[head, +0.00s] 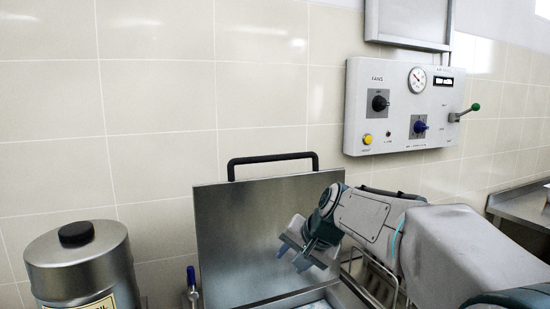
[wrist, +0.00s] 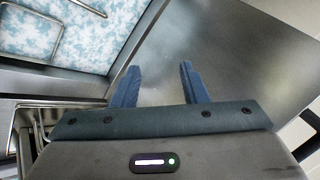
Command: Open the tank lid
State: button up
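The tank lid (head: 245,225) is a flat grey metal panel standing raised, leaning near the tiled wall. Its black bar handle (head: 272,160) is at its top edge. The tank opening shows at the bottom of the head view and at the upper left of the wrist view, with pale blue mottled contents (wrist: 60,35) inside. My gripper (head: 291,252) is in front of the lid's right part, below the handle. In the wrist view my gripper (wrist: 159,72) has its two blue fingers apart with nothing between them. Whether a finger touches the lid I cannot tell.
A metal canister (head: 85,262) with a black knob stands at the left, beside a blue-capped object (head: 191,280). A control panel (head: 400,105) with knobs, a gauge and a green-tipped lever is on the wall. A wire rack (head: 372,278) sits right of the lid.

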jog(key=w+r+m+t+y, duration=0.2)
jog(key=w+r+y, duration=0.1)
jog(key=w+r, duration=0.5)
jog(key=m+t+y, duration=0.3)
jog(key=y, duration=0.1)
send_near(275, 158)
jog(key=p+x, duration=0.5)
jog(key=x, duration=0.4)
jog(key=shift+w+a+p, duration=0.15)
jog(key=shift+w+p, duration=0.05)
jog(key=shift+p, duration=0.1)
jog(key=shift+w+a+f, duration=0.2)
jog(key=shift+w+a, duration=0.3)
grip_shut()
